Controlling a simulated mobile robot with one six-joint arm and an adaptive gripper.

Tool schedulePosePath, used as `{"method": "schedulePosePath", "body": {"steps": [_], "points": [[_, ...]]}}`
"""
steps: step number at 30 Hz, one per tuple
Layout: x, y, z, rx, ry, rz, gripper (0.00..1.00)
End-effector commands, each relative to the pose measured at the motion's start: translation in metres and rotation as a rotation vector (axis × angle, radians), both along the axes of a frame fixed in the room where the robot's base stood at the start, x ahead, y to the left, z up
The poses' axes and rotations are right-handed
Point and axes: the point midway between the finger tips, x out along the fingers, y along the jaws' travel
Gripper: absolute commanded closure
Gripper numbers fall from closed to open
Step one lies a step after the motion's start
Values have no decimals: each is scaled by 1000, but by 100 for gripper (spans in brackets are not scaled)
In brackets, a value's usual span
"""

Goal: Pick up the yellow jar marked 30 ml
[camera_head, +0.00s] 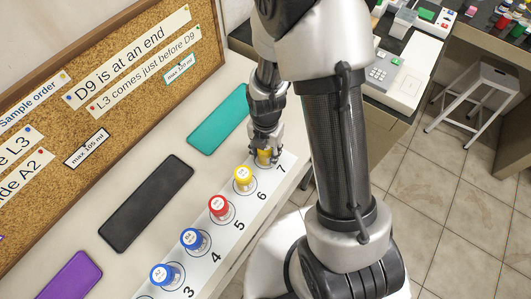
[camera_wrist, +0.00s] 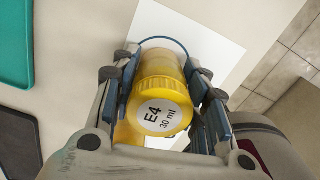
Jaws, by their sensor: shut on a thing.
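The yellow jar marked E4 30 ml (camera_wrist: 160,92) is between the fingers of my gripper (camera_wrist: 162,95) in the wrist view, label facing the camera. My gripper is shut on it, with a blue-padded finger on each side. In the head view my gripper (camera_head: 265,150) is at the number 7 place of the white strip, and a bit of the yellow jar (camera_head: 264,156) shows below the fingers. I cannot tell whether the jar's base touches the strip.
On the white numbered strip (camera_head: 222,245), another yellow-capped jar (camera_head: 243,174) stands at 6, a red-capped jar (camera_head: 219,205) at 5, and blue-capped jars (camera_head: 192,238) at 4 and 3. Teal (camera_head: 218,120), black (camera_head: 147,202) and purple (camera_head: 70,275) mats lie behind. A cork board (camera_head: 95,85) stands at the back.

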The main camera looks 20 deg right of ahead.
Motion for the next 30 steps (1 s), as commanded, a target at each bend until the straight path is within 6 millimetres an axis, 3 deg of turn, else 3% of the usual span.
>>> {"method": "schedulePosePath", "body": {"steps": [8, 19, 25, 30], "points": [[0, 0, 0, 0, 0, 0, 83], [0, 0, 8, 0, -1, 0, 83], [1, 0, 37, 0, -4, 0, 83], [2, 0, 84, 0, -7, 0, 83]]}}
